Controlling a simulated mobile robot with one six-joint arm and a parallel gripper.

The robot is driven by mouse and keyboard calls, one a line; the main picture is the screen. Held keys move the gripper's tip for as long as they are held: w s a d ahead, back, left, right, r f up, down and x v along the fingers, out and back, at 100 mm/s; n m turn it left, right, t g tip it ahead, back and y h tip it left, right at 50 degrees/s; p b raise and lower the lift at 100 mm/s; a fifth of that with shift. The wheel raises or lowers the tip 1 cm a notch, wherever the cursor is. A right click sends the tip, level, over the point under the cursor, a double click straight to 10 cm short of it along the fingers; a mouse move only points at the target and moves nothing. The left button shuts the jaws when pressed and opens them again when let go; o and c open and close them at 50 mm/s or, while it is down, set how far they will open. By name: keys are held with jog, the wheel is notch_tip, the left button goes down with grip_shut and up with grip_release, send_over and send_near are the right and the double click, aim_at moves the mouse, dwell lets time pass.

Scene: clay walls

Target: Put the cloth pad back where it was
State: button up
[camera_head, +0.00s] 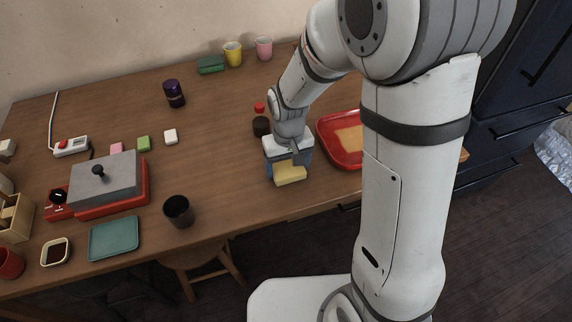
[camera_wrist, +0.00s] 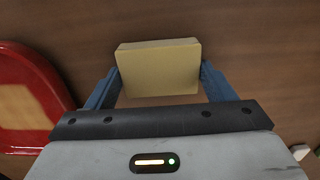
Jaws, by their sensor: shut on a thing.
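A pale yellow, thick rectangular pad (camera_head: 289,174), which I take for the cloth pad, is between the fingers of my gripper (camera_head: 287,164). The pad (camera_wrist: 158,70) fills the space between the two blue fingers in the wrist view, and my gripper (camera_wrist: 160,75) is shut on it. The pad is over the front part of the wooden table; I cannot tell whether it touches the top. A red tray (camera_head: 325,142) lies to the right, with a flat tan square (camera_head: 350,138) in it. My arm hides part of the tray.
A dark cup (camera_head: 178,211) stands to the left near the front edge. A red-capped dark bottle (camera_head: 260,124) stands just behind my gripper. A grey-lidded red press (camera_head: 108,185) and a green tray (camera_head: 114,238) are farther left. The table's middle (camera_head: 215,150) is clear.

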aim_at(288, 168)
jog(key=shift+f, duration=0.1)
jog(key=o, duration=1)
jog(key=shift+s, duration=0.1)
jog(key=shift+c, duration=0.2)
notch_tip(288, 168, up, 12)
jog(key=p, duration=0.2)
jog(key=s+d+r+m+t, duration=0.2)
jog(key=s+d+r+m, duration=0.1)
jog(key=s+d, duration=0.9)
jog(key=shift+r, duration=0.85)
